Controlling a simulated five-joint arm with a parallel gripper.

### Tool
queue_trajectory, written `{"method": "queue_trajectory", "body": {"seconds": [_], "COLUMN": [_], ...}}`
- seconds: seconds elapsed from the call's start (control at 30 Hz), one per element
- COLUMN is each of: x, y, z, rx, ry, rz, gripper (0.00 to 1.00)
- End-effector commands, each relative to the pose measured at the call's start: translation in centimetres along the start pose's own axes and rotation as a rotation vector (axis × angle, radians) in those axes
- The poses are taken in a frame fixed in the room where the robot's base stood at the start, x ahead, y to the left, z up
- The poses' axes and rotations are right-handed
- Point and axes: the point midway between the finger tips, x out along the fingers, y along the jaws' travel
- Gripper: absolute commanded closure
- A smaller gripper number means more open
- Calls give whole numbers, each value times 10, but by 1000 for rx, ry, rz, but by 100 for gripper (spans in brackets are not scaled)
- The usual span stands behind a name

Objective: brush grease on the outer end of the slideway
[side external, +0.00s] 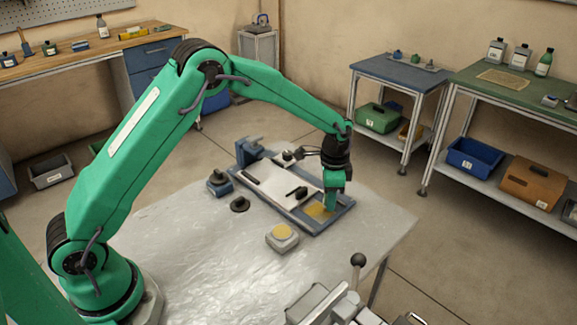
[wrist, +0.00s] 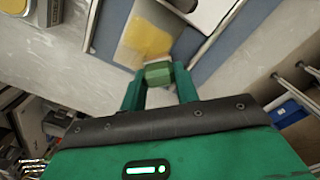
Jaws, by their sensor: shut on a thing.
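The slideway, a pale flat bed in a blue-grey frame (side external: 345,213), lies on the metal table. A yellow grease patch (side external: 319,210) covers its near right end; the patch also shows in the wrist view (wrist: 133,52). My gripper (side external: 333,205) is low over that end, pointing down. In the wrist view my gripper (wrist: 159,88) is shut on the green handle of a brush (wrist: 158,72). The brush tip is at the yellow patch; whether it touches is hard to tell. A grey grease pot (side external: 283,240) with yellow inside stands left of the slideway's near end.
A dark round part (side external: 240,204) and a blue-grey block (side external: 219,184) stand left of the slideway. A black-knobbed lever (side external: 357,261) rises near the table's front edge. The front left of the table is clear. Shelved benches stand beyond, at right.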

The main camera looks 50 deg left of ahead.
Motion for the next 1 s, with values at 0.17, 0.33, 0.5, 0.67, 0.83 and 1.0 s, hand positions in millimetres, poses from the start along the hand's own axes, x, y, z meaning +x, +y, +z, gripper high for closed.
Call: {"method": "queue_trajectory", "body": {"seconds": [0.17, 0.33, 0.5, 0.67, 0.83, 1.0], "x": [0, 0, 0, -1, -25, -41], "y": [11, 22, 33, 43, 42, 41], "z": [10, 21, 32, 41, 40, 40], "rx": [0, 0, 0, 0, 0, 0], "ry": [-2, -2, -3, -2, 1, 1], "rz": [2, 2, 2, 1, 0, -1], "gripper": [88, 88, 88, 88, 88, 88]}}
